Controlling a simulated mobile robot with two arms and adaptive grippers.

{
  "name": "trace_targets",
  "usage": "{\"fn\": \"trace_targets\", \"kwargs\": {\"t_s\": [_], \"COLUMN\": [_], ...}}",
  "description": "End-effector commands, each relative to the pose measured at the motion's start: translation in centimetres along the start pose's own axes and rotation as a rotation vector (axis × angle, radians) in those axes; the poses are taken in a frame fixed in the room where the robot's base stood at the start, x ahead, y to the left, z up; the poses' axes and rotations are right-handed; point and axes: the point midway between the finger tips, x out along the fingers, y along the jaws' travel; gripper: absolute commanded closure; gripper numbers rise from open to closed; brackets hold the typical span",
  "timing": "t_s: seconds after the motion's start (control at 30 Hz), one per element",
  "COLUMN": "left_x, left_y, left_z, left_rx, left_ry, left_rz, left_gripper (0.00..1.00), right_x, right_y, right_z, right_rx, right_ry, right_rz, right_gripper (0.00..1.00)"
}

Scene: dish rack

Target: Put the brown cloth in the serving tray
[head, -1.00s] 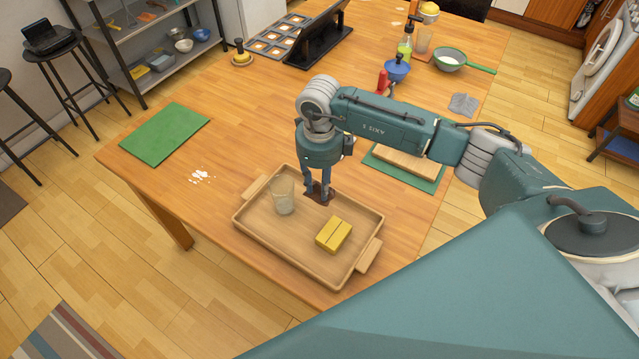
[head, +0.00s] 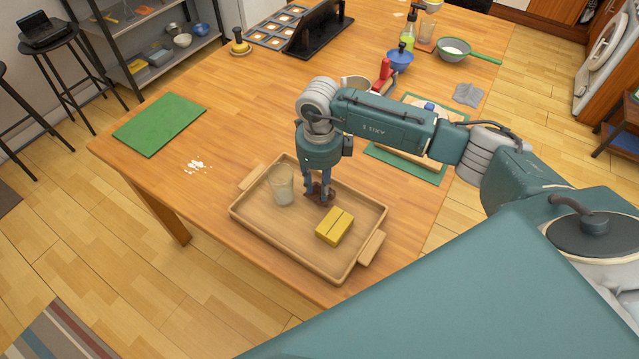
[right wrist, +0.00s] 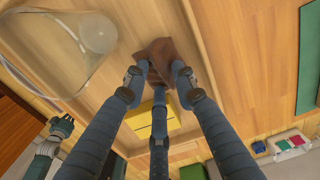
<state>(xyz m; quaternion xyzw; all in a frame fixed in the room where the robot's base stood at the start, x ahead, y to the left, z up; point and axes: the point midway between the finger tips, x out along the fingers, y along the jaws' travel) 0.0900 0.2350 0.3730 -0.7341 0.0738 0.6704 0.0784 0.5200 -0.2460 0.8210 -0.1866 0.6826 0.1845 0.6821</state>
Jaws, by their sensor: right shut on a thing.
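The brown cloth (head: 313,188) is dark and crumpled. It hangs between the fingertips of my right gripper (head: 318,198), which is shut on it. The cloth also shows in the right wrist view (right wrist: 160,52) at the fingertips. The wooden serving tray (head: 262,227) stands at the table's near edge. The cloth is over the tray's back part, between a clear glass (head: 283,186) and a yellow block (head: 334,226) in the tray. I cannot tell whether the cloth touches the tray floor.
A green mat (head: 160,124) and a white spill (head: 196,165) lie to the left. A board on a green mat (head: 437,176) is behind my right arm. A grey cloth (head: 467,95) lies at the right edge. The table between the mats is mostly clear.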

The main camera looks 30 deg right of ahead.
Motion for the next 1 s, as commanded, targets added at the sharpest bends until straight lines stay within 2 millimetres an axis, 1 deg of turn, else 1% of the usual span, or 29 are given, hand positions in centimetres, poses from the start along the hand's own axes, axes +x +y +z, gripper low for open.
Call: {"fn": "trace_targets", "kwargs": {"t_s": [0.27, 0.63, 1.0], "left_x": [0.0, 1.4, 1.3], "left_y": [0.0, 0.1, 0.1], "left_z": [0.0, 0.1, 0.1], "left_rx": [0.0, 0.0, 0.0], "left_ry": [0.0, 0.0, 0.001], "left_rz": [0.0, 0.0, 0.0], "left_gripper": [1.0, 1.0, 1.0], "right_x": [0.0, 1.4, 1.4], "right_y": [0.0, 0.0, 0.0], "right_z": [0.0, 0.0, 0.0], "right_rx": [0.0, 0.0, 0.0], "right_ry": [0.0, 0.0, 0.0], "right_rz": [0.0, -0.001, -0.001], "right_gripper": [0.93, 0.93, 0.93]}}
